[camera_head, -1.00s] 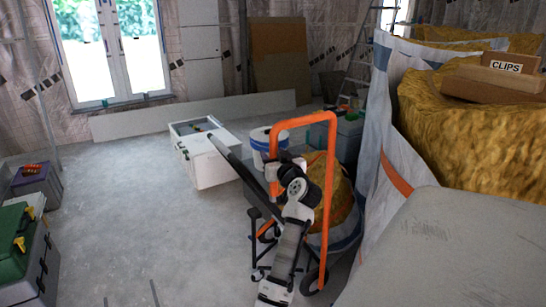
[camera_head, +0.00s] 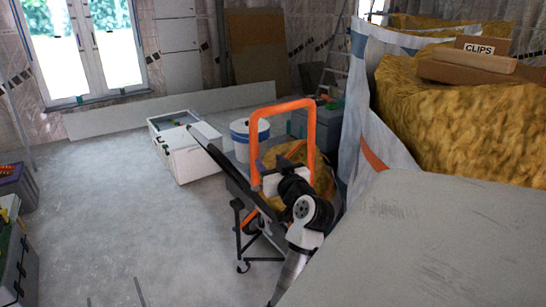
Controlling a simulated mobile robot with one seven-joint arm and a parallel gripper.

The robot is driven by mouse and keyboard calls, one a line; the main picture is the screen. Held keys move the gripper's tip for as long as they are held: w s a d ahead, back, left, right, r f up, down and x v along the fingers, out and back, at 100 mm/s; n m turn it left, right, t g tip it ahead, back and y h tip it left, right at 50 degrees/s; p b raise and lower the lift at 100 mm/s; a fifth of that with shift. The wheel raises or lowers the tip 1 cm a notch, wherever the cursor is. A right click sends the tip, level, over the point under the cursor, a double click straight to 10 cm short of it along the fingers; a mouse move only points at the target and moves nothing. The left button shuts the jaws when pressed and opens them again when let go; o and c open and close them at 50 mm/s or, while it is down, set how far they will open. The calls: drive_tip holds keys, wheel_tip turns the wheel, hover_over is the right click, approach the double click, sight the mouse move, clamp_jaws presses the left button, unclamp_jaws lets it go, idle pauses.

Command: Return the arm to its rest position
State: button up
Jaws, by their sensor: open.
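My arm reaches up from the lower middle, its white and black links bent in front of an orange-framed wheeled lift (camera_head: 311,140). My gripper (camera_head: 262,170) is at the arm's far end, small in the picture, within the outline of the orange frame. Its jaws are open and I see nothing held in them. I cannot tell whether it touches the frame. The lift has a long dark sloping part on its left and small wheels on the floor. My arm hides part of it.
A large bag of yellow insulation (camera_head: 450,105) with a CLIPS box (camera_head: 482,46) and a grey slab (camera_head: 420,240) fill the right. A white case (camera_head: 185,155) and a bucket (camera_head: 240,140) stand behind the lift. The floor at left is mostly clear.

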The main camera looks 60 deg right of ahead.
drive_tip(key=shift+s+a, duration=0.3)
drive_tip(key=shift+s, duration=0.2)
